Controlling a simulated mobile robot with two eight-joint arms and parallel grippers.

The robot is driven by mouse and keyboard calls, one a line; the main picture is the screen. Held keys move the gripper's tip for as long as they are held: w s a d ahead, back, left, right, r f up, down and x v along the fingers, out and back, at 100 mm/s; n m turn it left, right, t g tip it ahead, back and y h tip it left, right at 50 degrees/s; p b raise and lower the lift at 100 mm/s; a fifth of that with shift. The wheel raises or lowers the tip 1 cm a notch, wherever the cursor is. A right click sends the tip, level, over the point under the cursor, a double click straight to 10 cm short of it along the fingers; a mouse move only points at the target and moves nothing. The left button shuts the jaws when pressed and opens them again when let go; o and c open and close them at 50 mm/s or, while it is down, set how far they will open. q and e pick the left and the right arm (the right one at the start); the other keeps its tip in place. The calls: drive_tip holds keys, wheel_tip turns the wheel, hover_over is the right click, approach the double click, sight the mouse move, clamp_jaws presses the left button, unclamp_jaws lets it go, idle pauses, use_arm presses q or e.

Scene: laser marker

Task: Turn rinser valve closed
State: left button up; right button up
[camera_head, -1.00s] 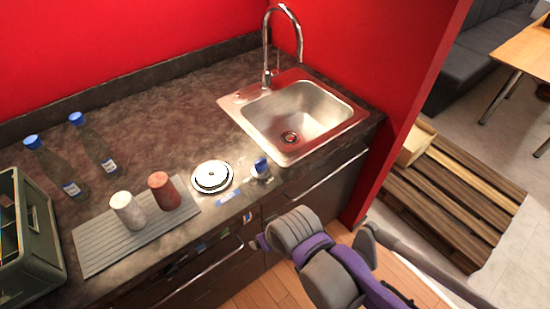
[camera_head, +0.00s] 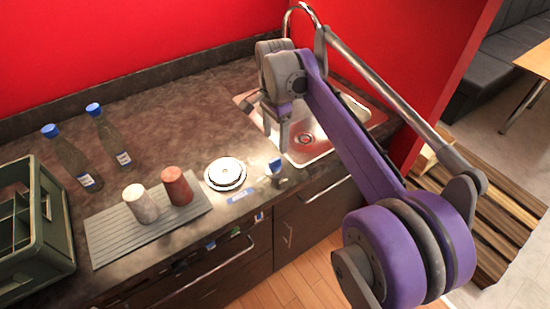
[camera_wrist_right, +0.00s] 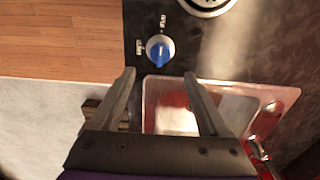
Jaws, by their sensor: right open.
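The rinser valve is a blue knob on a pale round base (camera_head: 275,166), on the counter's front edge just right of the round rinser (camera_head: 226,173). In the right wrist view the valve knob (camera_wrist_right: 160,51) lies just beyond the fingertips, centred between them, with its blue handle roughly upright in the picture. Two small labels sit above and left of it. My right gripper (camera_head: 275,133) is open and empty, pointing down above the counter between valve and sink; its spread fingers (camera_wrist_right: 159,76) also show in the wrist view. My left gripper is out of view.
The steel sink (camera_head: 330,148) is behind and right of the valve, partly hidden by my right arm. A white cup (camera_head: 141,204) and a red-brown cup (camera_head: 177,186) stand on a grey mat (camera_head: 108,240). Bottles and a green crate (camera_head: 60,236) are at the left.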

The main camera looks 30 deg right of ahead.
sight(275, 160)
wheel_tip(275, 160, down, 8)
drive_tip(key=shift+f, duration=0.25)
clamp_jaws()
idle(0.5)
